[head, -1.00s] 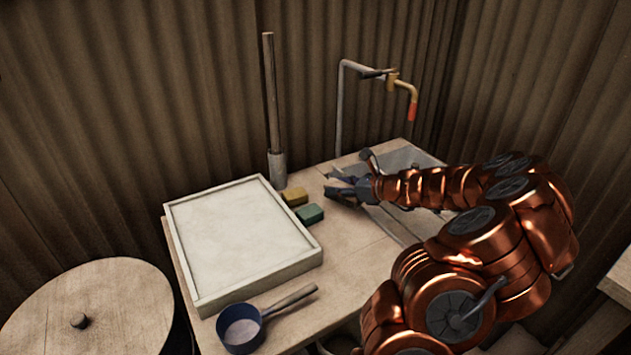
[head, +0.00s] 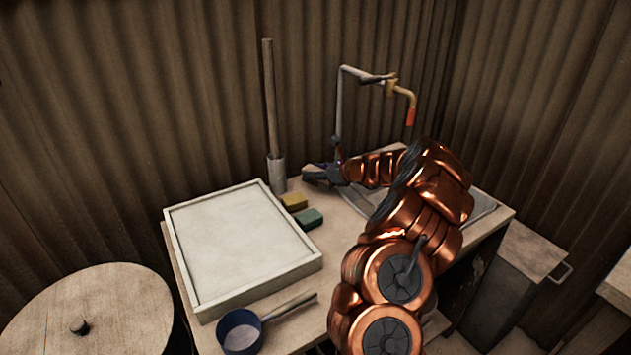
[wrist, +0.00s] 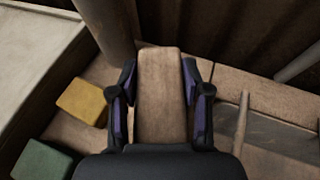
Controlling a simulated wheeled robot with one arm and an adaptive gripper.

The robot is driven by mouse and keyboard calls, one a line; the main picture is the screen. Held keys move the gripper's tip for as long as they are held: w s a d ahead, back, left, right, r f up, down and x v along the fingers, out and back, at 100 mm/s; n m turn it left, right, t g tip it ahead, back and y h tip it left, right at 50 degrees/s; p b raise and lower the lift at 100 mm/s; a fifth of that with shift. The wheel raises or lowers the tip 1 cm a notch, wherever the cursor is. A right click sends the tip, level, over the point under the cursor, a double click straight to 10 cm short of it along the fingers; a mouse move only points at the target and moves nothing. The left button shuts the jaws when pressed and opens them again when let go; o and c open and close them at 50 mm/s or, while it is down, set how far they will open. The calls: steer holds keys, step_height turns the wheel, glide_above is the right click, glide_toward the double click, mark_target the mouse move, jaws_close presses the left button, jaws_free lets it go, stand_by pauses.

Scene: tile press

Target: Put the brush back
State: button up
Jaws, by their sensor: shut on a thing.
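My gripper (head: 318,174) is at the back of the worktable (head: 350,232), between the upright pole and the sink. In the wrist view my gripper (wrist: 160,100) has one finger on each side of a long, plain wooden block (wrist: 160,85), which appears to be the brush, and is shut on it. Its wooden back faces the wrist camera; any bristles are hidden. I cannot tell whether it touches the table.
A yellow block (head: 293,202) and a green block (head: 309,218) lie left of my gripper, by a framed white tray (head: 245,240). A wooden pole (head: 271,100) stands in a grey sleeve (head: 277,172). A tap (head: 409,98) overhangs the sink (head: 480,212). A blue pan (head: 240,332) is in front.

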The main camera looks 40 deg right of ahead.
mark_target(316, 181)
steer(key=shift+f, duration=1.75)
steer(key=shift+f, duration=0.1)
steer(key=o, duration=1.2)
